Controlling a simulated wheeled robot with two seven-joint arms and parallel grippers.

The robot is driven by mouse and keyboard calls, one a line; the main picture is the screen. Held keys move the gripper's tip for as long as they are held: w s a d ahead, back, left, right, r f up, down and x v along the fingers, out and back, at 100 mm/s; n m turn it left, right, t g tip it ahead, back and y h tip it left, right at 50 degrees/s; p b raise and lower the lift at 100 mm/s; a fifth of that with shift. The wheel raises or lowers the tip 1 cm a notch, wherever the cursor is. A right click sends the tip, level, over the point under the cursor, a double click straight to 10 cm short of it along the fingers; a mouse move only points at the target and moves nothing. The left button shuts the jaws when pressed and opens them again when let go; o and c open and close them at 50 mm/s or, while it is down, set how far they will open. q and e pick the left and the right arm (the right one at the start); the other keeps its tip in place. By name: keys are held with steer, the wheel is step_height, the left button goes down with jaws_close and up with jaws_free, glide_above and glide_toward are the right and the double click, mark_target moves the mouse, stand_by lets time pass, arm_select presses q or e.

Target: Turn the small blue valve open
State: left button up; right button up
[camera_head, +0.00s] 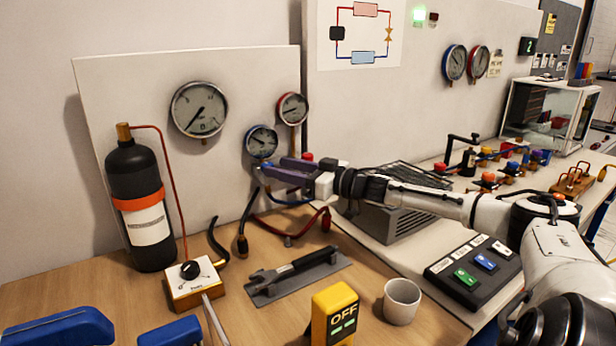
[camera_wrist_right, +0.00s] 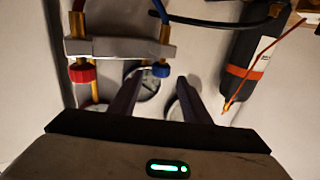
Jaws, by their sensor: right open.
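The small blue valve (camera_wrist_right: 161,70) is a round blue knob under a grey manifold bar (camera_wrist_right: 120,47) in the right wrist view. My right gripper (camera_wrist_right: 158,80) is open, with its two dark purple fingers pointing at the knob. The knob lies in the gap between the fingertips, closer to the right one; I cannot tell whether either finger touches it. In the head view my right gripper (camera_head: 275,168) is at the manifold below the small gauges, and its fingers largely hide the blue knob. My left gripper is not in view.
A red knob (camera_wrist_right: 82,72) sits beside the blue one. A black bottle (camera_head: 138,205) stands left. Hoses hang below the manifold.

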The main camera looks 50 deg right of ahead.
steer(key=shift+s+d+p, duration=0.1)
steer(key=shift+s+p, duration=0.2)
steer(key=shift+s, duration=0.85)
steer(key=s+p, duration=0.2)
steer(key=s+d+p, duration=0.1)
steer(key=s+p, duration=0.1)
steer(key=p, duration=0.1)
steer(key=shift+s, duration=0.4)
